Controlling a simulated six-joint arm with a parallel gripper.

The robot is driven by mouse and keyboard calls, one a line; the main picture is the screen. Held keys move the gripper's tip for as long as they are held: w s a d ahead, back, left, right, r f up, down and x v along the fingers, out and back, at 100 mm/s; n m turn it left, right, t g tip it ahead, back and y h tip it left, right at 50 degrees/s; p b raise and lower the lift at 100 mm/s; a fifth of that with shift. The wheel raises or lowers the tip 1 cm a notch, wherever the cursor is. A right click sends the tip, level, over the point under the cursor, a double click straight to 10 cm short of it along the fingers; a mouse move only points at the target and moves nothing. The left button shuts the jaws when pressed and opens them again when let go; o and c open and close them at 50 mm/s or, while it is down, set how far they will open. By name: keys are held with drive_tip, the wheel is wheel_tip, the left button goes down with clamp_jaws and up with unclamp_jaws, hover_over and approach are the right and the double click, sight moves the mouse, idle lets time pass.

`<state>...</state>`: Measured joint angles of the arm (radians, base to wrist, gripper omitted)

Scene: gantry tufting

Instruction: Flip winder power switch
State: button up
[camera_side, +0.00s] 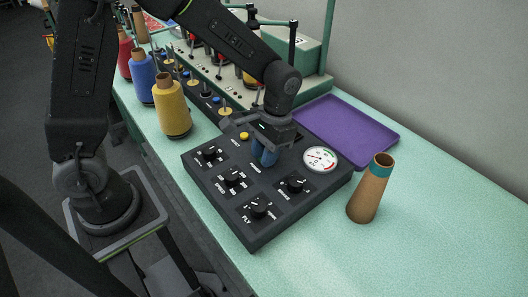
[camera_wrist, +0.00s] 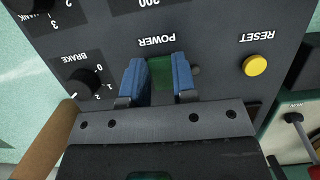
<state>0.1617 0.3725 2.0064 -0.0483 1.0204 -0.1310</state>
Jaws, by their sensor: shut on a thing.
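The black control panel (camera_side: 215,185) lies on the light green table. My gripper (camera_side: 265,153) points down at its upper middle, and its blue fingertips hide the power switch in the side view. In the wrist view the green power switch (camera_wrist: 162,70) sits beside the upside-down POWER label. My gripper (camera_wrist: 160,82) has one blue fingertip on each side of the switch and is shut on it. Which way the switch is set cannot be told.
The panel has a yellow reset button (camera_wrist: 255,65), a brake knob (camera_wrist: 83,81), several other knobs and a round gauge (camera_side: 320,159). A purple tray (camera_side: 345,130) and a brown cone (camera_side: 370,190) stand to the right. Thread cones (camera_side: 171,105) stand at the left.

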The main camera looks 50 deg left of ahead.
drive_tip(key=o, duration=0.9)
drive_tip(key=shift+r, duration=0.1)
drive_tip(key=v, duration=1.3)
drive_tip(key=shift+r, duration=0.35)
drive_tip(key=s+a+r+t, duration=0.1)
drive_tip(key=s+a+t, duration=0.1)
drive_tip(key=s, duration=0.3)
drive_tip(key=s+a+t, duration=0.2)
drive_tip(key=s+t, duration=0.1)
drive_tip(key=s, duration=0.2)
drive_tip(key=s+a+r+t, duration=0.1)
drive_tip(key=s+a+t, duration=0.1)
drive_tip(key=s, duration=0.4)
drive_tip(key=shift+a+r+t, duration=0.1)
drive_tip(key=shift+r+t, duration=0.2)
drive_tip(key=shift+t, duration=0.5)
